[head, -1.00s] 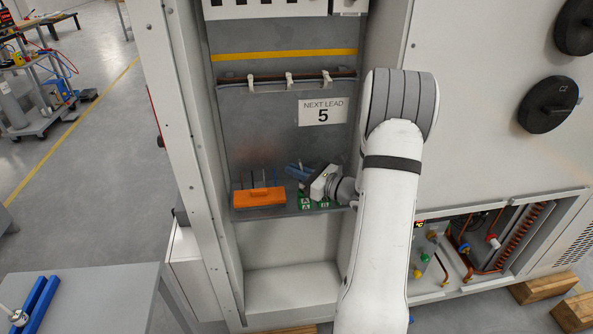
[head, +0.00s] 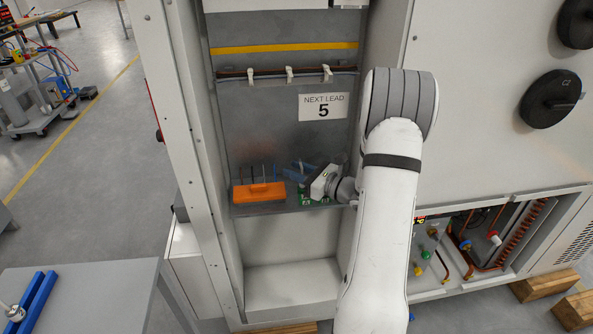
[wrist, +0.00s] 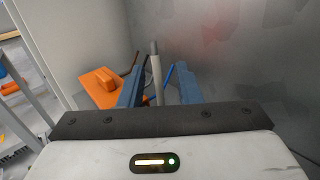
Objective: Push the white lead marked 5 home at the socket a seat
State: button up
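My gripper's two blue fingers stand apart in the wrist view (wrist: 160,82). A pale, whitish upright lead (wrist: 155,62) stands between them, with space visible on both sides. Its lower end is hidden by the gripper body, and I cannot read a number on it. In the head view my gripper (head: 292,171) is low in the cabinet, tilted, just above a green socket board (head: 308,200). The gripper body covers part of the board. The seat of socket a cannot be made out. A sign (head: 323,107) on the back panel reads "NEXT LEAD 5".
An orange block (head: 258,193) with several thin dark leads standing behind it is left of my gripper; it also shows in the wrist view (wrist: 100,86). A blue lead (wrist: 168,76) is close to the right finger. The cabinet's left wall (head: 198,150) and back panel (head: 250,125) bound the space.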

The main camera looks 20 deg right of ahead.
jog(key=v, duration=0.7)
jog(key=shift+s+d, duration=0.2)
jog(key=shift+s, duration=0.15)
jog(key=s+a+r+n+g+p, duration=0.1)
jog(key=s+a+r+n+g, duration=0.15)
jog(key=a+n+g, duration=0.35)
jog(key=s+a+r+n+g+y+p, duration=0.1)
jog(key=s+a+r+n+g, duration=0.2)
jog(key=a, duration=0.4)
jog(key=s+a+r+n+g+p, duration=0.25)
jog(key=s+a+n, duration=0.2)
jog(key=a, duration=0.25)
jog(key=s+r+n+h+p, duration=0.3)
jog(key=s+r+n+h, duration=0.3)
jog(key=s+n+h, duration=0.4)
jog(key=shift+s+d+r+n+g+h, duration=0.25)
jog(key=shift+s+n+g+h, duration=0.3)
jog(key=shift+n, duration=2.4)
